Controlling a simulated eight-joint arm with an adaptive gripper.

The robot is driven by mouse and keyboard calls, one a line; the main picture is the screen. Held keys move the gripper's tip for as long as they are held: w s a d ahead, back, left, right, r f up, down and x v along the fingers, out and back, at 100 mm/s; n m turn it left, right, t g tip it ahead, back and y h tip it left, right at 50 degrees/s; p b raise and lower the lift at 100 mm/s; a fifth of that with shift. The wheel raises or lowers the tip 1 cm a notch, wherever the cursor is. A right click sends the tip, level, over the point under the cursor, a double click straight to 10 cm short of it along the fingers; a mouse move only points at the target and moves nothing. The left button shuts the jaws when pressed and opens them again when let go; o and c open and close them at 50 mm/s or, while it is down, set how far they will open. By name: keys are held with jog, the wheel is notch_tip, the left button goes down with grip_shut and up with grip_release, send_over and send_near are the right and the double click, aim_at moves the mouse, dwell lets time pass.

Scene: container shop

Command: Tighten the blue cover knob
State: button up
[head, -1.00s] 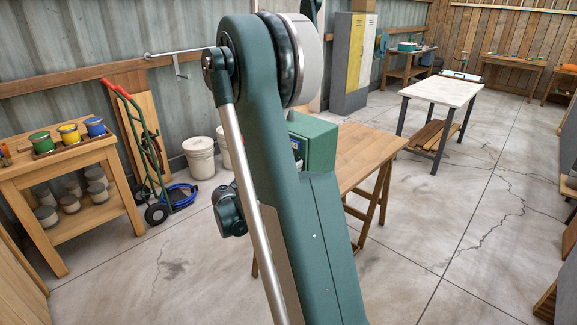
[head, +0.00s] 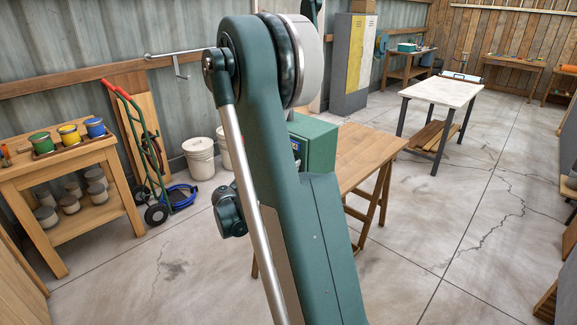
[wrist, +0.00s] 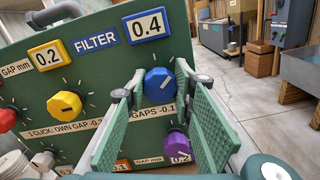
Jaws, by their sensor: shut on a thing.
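In the head view the green box (head: 320,145) stands on a wooden table (head: 368,155). My arm hides part of the box, its knobs and my gripper there.
In the wrist view a yellow knob (wrist: 64,104) and a red knob (wrist: 6,118) are to the left. A purple knob (wrist: 177,146) is just below, close to my right finger. A "FILTER" sign (wrist: 95,41) is above.

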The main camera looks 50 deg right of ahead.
jog(key=m, duration=0.4)
jog(key=shift+b, duration=0.3)
jog(key=m, duration=0.4)
jog(key=shift+s+m, duration=0.1)
jog(key=shift+m, duration=0.3)
jog(key=m, duration=0.4)
jog(key=shift+f+m+b, duration=0.1)
jog(key=shift+m+b, duration=0.2)
jog(key=shift+b, duration=0.05)
jog(key=shift+m, duration=1.8)
jog(key=o, duration=0.9)
jog(key=shift+a, duration=0.1)
